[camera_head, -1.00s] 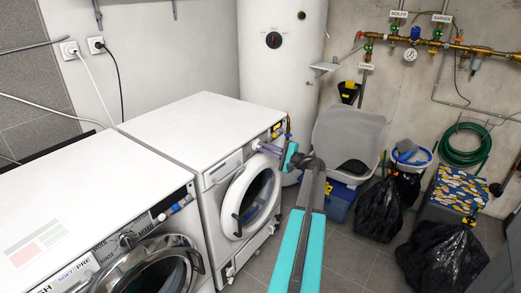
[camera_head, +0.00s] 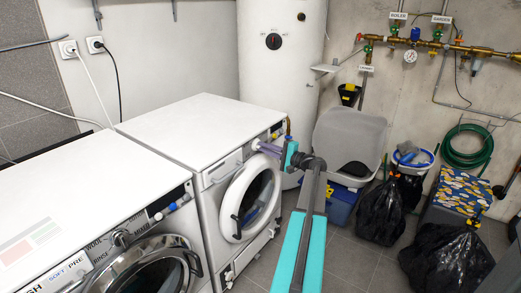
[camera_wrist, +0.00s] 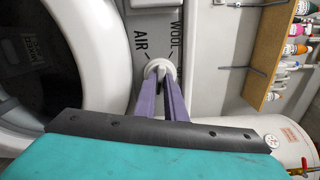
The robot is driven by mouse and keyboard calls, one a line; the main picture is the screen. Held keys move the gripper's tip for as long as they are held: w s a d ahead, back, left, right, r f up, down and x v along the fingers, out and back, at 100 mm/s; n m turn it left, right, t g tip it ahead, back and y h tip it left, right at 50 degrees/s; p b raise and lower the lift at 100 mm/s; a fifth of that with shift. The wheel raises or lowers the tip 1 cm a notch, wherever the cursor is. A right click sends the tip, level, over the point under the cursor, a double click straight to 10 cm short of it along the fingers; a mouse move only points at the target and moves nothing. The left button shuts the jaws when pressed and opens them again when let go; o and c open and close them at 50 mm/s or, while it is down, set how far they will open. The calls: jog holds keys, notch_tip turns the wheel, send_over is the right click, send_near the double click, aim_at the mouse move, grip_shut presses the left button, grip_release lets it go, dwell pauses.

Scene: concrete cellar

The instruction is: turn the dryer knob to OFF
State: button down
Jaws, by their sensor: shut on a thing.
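The dryer (camera_head: 192,130) is the white front-loader nearer the boiler, with a round door (camera_head: 253,200) at its front. Its white knob (camera_wrist: 158,70) shows in the wrist view, beside the labels AIR and WOOL on the panel. My gripper (camera_wrist: 161,78) has its two purple fingers on either side of the knob, shut on it. It also shows at the dryer's upper front panel in the head view (camera_head: 267,149). The fingers hide part of the knob. I cannot see an OFF label or read which setting the knob points to.
A washing machine (camera_head: 88,200) stands at the left of the dryer. A white boiler (camera_head: 276,60) stands behind. A grey bin (camera_head: 348,138) and black bags (camera_head: 380,212) are at the right. The wrist view shows a wooden shelf (camera_wrist: 262,52) with bottles. Some floor is bare before the dryer.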

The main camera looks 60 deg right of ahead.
jog(key=shift+w+a+r+n+b, duration=0.1)
jog(key=shift+w+r+n+b, duration=0.15)
jog(key=shift+n+b, duration=0.25)
jog(key=shift+f+n+b, duration=0.1)
jog(key=shift+n+b, duration=1.3)
jog(key=shift+b, duration=1.55)
jog(key=shift+n+b, duration=1.7)
jog(key=shift+b, duration=1.25)
jog(key=shift+n+b, duration=1.4)
jog(key=shift+b, duration=0.75)
jog(key=shift+n+b, duration=1)
jog(key=shift+b, duration=0.95)
jog(key=shift+n+b, duration=1.3)
jog(key=shift+b, duration=0.6)
